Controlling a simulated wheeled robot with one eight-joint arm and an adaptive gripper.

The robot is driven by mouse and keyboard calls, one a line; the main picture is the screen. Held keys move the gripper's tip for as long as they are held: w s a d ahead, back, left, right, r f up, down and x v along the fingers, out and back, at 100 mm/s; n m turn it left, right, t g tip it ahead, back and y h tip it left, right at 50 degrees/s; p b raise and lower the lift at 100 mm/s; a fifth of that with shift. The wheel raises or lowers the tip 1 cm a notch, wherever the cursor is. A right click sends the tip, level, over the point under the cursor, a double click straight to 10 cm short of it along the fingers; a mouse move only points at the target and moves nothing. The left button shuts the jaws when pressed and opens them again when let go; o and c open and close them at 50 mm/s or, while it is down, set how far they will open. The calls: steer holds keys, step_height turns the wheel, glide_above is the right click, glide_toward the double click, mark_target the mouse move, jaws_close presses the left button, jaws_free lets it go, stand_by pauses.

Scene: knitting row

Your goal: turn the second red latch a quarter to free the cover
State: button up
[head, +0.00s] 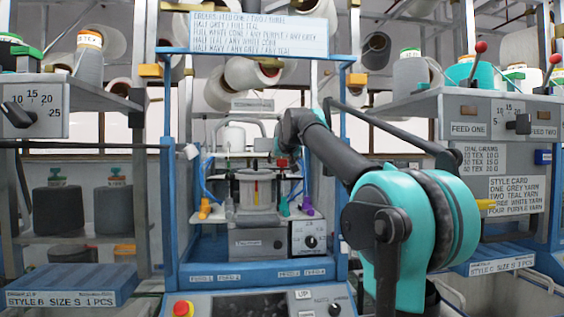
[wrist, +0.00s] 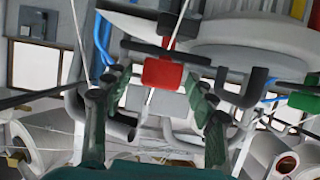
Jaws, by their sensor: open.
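In the wrist view a red block (wrist: 162,73), which looks like a red latch, sits on a dark crossbar. My gripper (wrist: 155,88) is open, with one finger on each side below the block in the picture. I see no finger closed on it. In the head view my gripper (head: 284,150) is at the upper right of a grey round housing (head: 242,190) inside the blue frame. Which latch is the second one, and which part is the cover, I cannot tell.
A blue frame (head: 169,200) with uprights on both sides encloses the machine. Orange, green and purple plugs sit around the housing. A control box with a dial (head: 310,240) is below right. Yarn cones (wrist: 40,140) and thin yarns show around my fingers.

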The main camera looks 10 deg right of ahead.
steer(key=c, duration=1.2)
steer(key=shift+s+f+n+y, duration=0.1)
steer(key=shift+f+n+y, duration=0.05)
steer(key=shift+n+y, duration=0.7)
steer(key=shift+n+g+y, duration=0.3)
steer(key=shift+n+y, duration=0.15)
steer(key=shift+y, duration=0.3)
steer(key=shift+n+g+y, duration=0.3)
steer(key=shift+n+y, duration=0.6)
steer(key=shift+r, duration=0.2)
steer(key=o, duration=1.2)
